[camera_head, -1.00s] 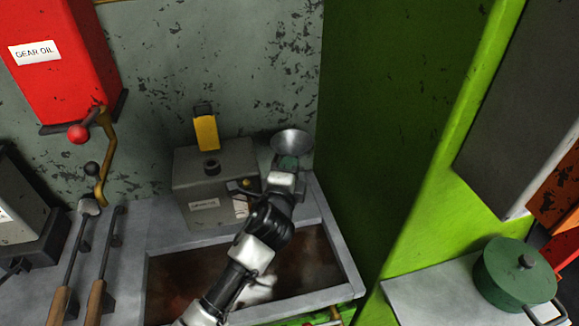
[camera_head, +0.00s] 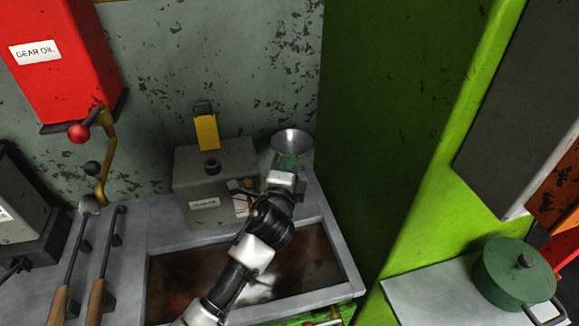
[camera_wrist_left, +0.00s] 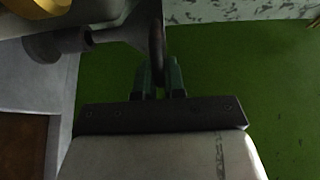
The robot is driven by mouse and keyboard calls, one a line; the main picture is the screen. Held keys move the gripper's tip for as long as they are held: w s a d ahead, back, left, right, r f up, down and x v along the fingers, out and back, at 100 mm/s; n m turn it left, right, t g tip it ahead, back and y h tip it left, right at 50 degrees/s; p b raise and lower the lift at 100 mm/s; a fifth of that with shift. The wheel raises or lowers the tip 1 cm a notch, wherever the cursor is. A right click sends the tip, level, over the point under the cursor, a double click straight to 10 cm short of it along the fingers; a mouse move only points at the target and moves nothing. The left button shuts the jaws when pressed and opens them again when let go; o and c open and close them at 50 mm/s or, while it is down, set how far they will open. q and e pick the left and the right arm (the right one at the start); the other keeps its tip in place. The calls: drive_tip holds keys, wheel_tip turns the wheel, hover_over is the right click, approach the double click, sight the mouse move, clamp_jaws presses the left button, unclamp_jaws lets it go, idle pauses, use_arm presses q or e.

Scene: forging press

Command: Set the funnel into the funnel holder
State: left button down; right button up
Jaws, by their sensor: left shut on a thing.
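The grey metal funnel (camera_head: 292,140) is held up near the back right corner of the bench, its wide mouth facing up. My left gripper (camera_head: 287,162) is shut on it, just below the mouth. In the left wrist view, the green fingertips (camera_wrist_left: 160,73) close on the funnel's thin rim (camera_wrist_left: 157,42), and its cone runs to the left. A grey round part (camera_wrist_left: 62,42) lies left of the cone; I cannot tell whether it is the spout or a fitting. I cannot clearly make out the funnel holder. My right gripper does not show.
A grey box (camera_head: 190,180) with a top knob and a yellow flap (camera_head: 207,132) stands left of the funnel. An open brown-stained trough (camera_head: 180,275) is below the arm. A green panel (camera_head: 355,130) rises close on the right. Two wooden-handled tools (camera_head: 98,300) lie left.

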use_arm(q)
drive_tip(key=shift+f+b, duration=1.85)
drive_tip(key=shift+f, duration=0.45)
drive_tip(key=c, duration=1.1)
unclamp_jaws()
drive_tip(key=s, duration=0.3)
drive_tip(key=s+a, duration=0.1)
drive_tip(key=s, duration=0.3)
drive_tip(key=s+b, duration=0.1)
drive_tip(key=s, duration=0.2)
drive_tip(key=shift+s+a, duration=0.3)
drive_tip(key=shift+s, duration=0.1)
